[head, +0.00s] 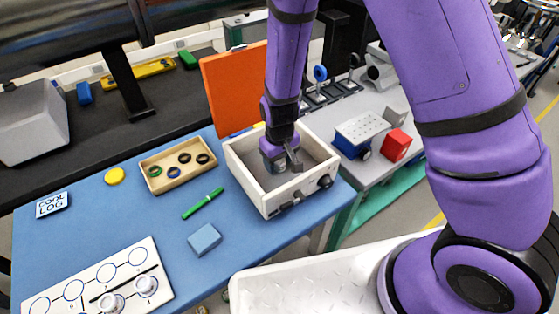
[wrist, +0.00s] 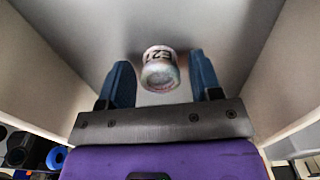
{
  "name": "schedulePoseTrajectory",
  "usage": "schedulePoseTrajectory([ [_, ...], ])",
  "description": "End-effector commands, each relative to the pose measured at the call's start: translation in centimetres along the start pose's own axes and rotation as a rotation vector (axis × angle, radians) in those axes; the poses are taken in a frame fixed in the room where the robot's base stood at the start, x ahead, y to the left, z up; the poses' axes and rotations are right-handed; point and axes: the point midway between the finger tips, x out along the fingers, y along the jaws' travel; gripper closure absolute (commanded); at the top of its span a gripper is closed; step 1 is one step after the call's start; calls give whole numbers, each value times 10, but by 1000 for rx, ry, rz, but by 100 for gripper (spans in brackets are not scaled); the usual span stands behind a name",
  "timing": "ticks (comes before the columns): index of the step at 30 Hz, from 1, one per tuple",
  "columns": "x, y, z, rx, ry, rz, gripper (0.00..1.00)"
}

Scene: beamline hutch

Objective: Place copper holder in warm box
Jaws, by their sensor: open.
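The white box with a raised orange lid (head: 235,90), taken as the warm box (head: 246,183), stands open at the right end of the blue table. My gripper (head: 282,166) reaches down inside it. In the wrist view my gripper (wrist: 165,85) has its two blue fingers apart. A small round holder (wrist: 160,70) with dark lettering shows between them, over the grey box floor. It looks pale with a pinkish tint; its copper colour is not clear. I cannot tell whether it touches the floor or a finger. In the head view my gripper hides most of it.
A white board (head: 95,283) with ringed spots holds two white-topped holders at front left. A wooden tray (head: 178,167) of rings, green marker (head: 203,203), blue block (head: 204,239), yellow disc (head: 114,176) and COOL LOG sign (head: 52,205) lie on the table. Box walls surround my gripper closely.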

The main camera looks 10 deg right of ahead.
Motion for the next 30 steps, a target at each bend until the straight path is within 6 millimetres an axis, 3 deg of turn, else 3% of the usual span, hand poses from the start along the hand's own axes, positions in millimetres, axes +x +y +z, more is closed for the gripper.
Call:
schedulePoseTrajectory([
  [5,-21,-1,-1,-1,4,-1,42],
  [18,-97,-1,0,-2,4,-1,42],
  [24,-116,0,0,-1,2,0,42],
  [30,-122,0,0,0,1,0,42],
])
